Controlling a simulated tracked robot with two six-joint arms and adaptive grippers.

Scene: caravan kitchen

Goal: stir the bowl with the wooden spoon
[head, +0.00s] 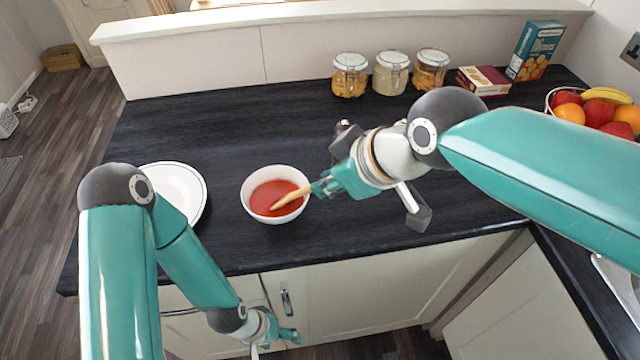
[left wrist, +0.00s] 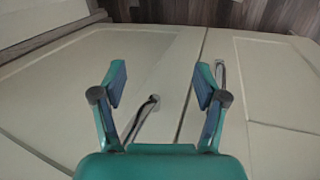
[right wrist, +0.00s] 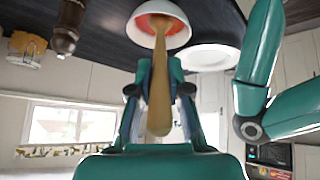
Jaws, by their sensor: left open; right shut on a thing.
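The white bowl (head: 249,187) stands on the dark counter and holds red soup or sauce (head: 268,195). It also shows at the top of the right wrist view (right wrist: 184,36). My right gripper (head: 322,187) is shut on the wooden spoon (head: 291,198), just right of the bowl. The spoon slants down over the bowl's rim, with its far end in the red contents. In the right wrist view the spoon handle (right wrist: 159,100) lies between the fingers. My left gripper (head: 288,338) is open and empty, low in front of the cabinet doors; its spread fingers show in the left wrist view (left wrist: 160,90).
A white plate (head: 180,190) lies left of the bowl. Several glass jars (head: 391,73), a small box (head: 484,80), a blue box (head: 535,50) and a fruit bowl (head: 597,110) stand along the back and right. A dark brown object (right wrist: 66,28) stands near my right gripper. The counter behind the bowl is clear.

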